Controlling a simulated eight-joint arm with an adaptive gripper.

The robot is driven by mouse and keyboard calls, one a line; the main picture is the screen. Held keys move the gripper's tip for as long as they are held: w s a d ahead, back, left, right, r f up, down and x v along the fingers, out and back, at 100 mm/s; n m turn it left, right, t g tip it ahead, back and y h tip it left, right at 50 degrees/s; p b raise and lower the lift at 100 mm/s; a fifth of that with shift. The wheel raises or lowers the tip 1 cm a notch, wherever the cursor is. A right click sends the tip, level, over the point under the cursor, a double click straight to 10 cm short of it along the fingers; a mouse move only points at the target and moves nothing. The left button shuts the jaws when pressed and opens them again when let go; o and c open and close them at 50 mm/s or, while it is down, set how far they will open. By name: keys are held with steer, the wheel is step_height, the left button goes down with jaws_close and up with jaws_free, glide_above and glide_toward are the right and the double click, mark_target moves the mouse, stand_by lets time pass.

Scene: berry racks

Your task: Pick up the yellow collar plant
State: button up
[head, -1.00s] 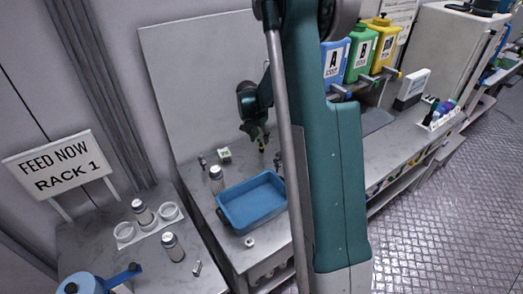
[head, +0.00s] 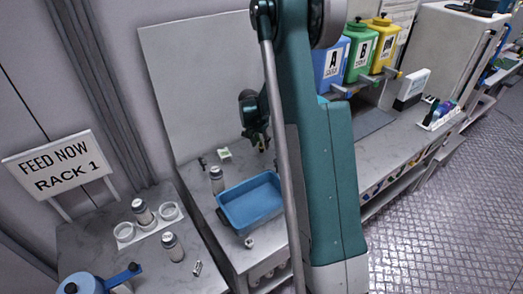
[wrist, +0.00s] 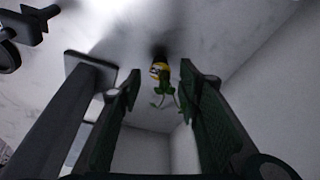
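The yellow collar plant (wrist: 160,70) shows in the wrist view as a small green plant with a yellow band and pale trailing roots or stems. It lies beyond and between the fingertips of my gripper (wrist: 160,78), which is open with a wide gap on both sides of the plant. I see no finger touching it. In the head view my gripper (head: 257,138) hangs over the back of the counter behind the blue tray. The plant is too small and too close to my arm to make out surely there.
A blue tray (head: 226,218) stands on the counter, with a grey bottle (head: 216,174) at its back left. A small green-and-white item (head: 224,154) lies behind it. A tall pale panel (head: 200,60) closes the back. Blue, green and yellow canisters (head: 362,52) stand to the right.

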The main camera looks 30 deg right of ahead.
steer(key=shift+d+f, duration=0.15)
steer(key=shift+f, duration=0.4)
steer(key=c, duration=0.8)
